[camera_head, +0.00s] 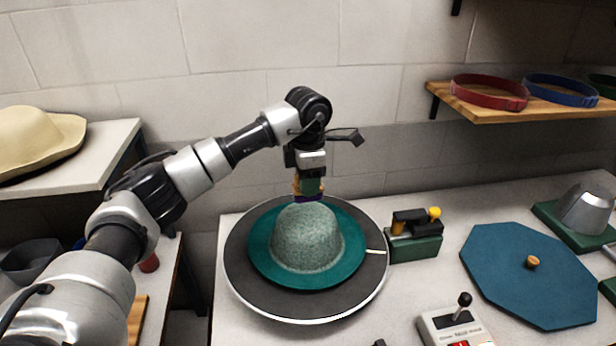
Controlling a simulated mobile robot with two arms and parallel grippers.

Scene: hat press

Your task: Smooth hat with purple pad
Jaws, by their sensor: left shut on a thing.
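A teal-brimmed hat (307,242) with a speckled grey-green crown sits upright on a round dark turntable (245,285) with a pale rim. My left gripper (308,187) points down just behind and above the crown. It is shut on the purple pad (309,199), of which only a thin purple edge shows near the top of the crown. I cannot tell whether the pad touches the hat. My right gripper is not in view.
Right of the turntable stand a green block device (415,247) with a yellow knob, a joystick box (456,325) and a blue octagonal board (530,285). A shelf (545,107) holds hat bands. A cream hat (35,140) lies at left.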

